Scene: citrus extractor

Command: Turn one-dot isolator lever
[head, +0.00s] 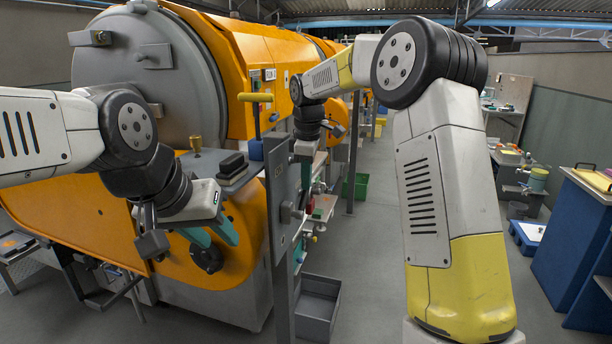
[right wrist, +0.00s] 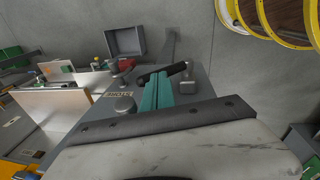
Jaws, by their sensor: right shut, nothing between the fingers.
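In the right wrist view, my right gripper (right wrist: 168,83) has its teal fingers together. The fingertips are at a black lever handle (right wrist: 178,69) on a grey panel (right wrist: 207,77); I cannot tell whether they touch it. A round grey knob (right wrist: 124,105) and a small label (right wrist: 118,94) are left of the fingers. No dot marking is readable.
The orange machine (head: 110,225) with its grey round door fills the left. A grey bin (head: 318,305) stands on the floor beside the post. A green crate (head: 356,187) is further back. A blue cabinet (head: 570,240) is at right. The aisle floor between is clear.

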